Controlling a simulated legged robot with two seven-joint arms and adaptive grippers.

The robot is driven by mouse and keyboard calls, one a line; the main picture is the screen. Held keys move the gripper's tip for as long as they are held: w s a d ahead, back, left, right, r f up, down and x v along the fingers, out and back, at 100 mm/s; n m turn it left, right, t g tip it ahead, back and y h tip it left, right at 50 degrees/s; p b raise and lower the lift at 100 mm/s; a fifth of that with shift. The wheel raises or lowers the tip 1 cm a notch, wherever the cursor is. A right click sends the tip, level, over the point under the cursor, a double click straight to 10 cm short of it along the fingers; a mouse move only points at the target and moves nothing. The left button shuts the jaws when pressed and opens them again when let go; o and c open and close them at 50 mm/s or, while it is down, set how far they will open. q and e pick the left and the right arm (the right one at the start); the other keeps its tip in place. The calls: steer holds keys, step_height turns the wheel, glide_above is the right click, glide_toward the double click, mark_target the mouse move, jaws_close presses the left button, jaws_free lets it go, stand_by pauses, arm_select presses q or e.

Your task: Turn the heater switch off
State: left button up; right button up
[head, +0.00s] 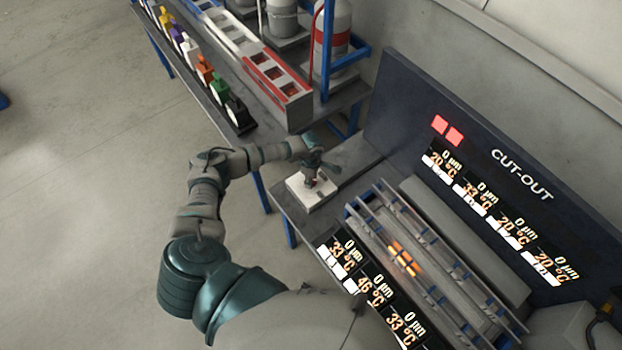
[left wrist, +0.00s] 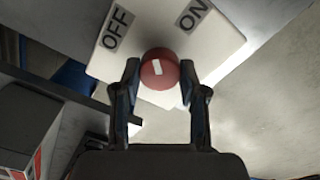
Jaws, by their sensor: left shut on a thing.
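In the left wrist view the white mark slants slightly and sits between the two labels. My left gripper (left wrist: 160,82) has its two fingers on either side of the knob, shut on it. In the head view the white switch box (head: 301,195) sits on the grey table, and my left gripper (head: 312,176) reaches down over it, hiding most of the knob. My right gripper is not in view.
A dark CUT-OUT panel (head: 480,160) with temperature displays stands to the right. A rail rack with glowing orange bars (head: 403,258) lies before it. A shelf (head: 200,80) with coloured items and a red-framed box (head: 278,80) stands behind.

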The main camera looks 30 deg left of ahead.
arm_select(q)
steer(key=n, duration=0.4)
steer(key=shift+n, duration=0.3)
steer(key=shift+w+r+n, duration=0.1)
steer(key=shift+n, duration=1.8)
steer(key=o, duration=1.1)
steer(key=shift+c, duration=0.2)
steer(key=shift+o, duration=0.4)
step_height(320, 180, up, 12)
steer(key=shift+f, duration=0.2)
